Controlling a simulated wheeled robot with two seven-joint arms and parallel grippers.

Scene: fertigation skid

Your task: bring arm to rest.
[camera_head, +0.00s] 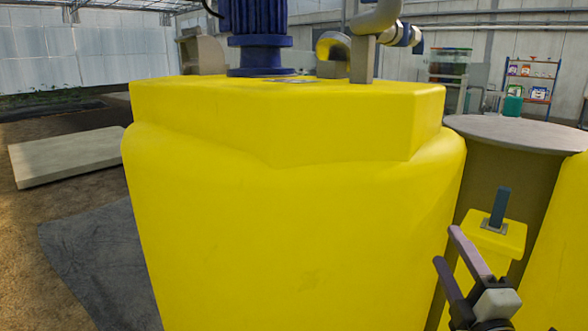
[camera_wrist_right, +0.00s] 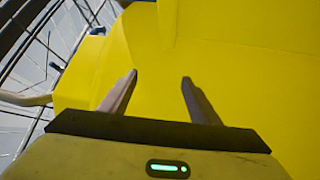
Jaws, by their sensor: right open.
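My right gripper (camera_head: 452,247) is at the lower right of the head view, in front of a yellow post with a grey-blue upright piece on its top (camera_head: 500,207). In the right wrist view my right gripper (camera_wrist_right: 158,80) has its two fingers apart with nothing between them. Yellow surface fills most of the view beyond the fingertips. Whether the fingers touch it cannot be told. My left gripper does not show in either view.
A large yellow tank (camera_head: 290,220) with a blue motor (camera_head: 260,55) and grey pipe on top fills the middle. A grey-brown round drum (camera_head: 515,135) stands at right. A pale slab (camera_head: 68,156) and dark mat (camera_head: 100,262) lie left. Shelves (camera_head: 529,80) stand far back.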

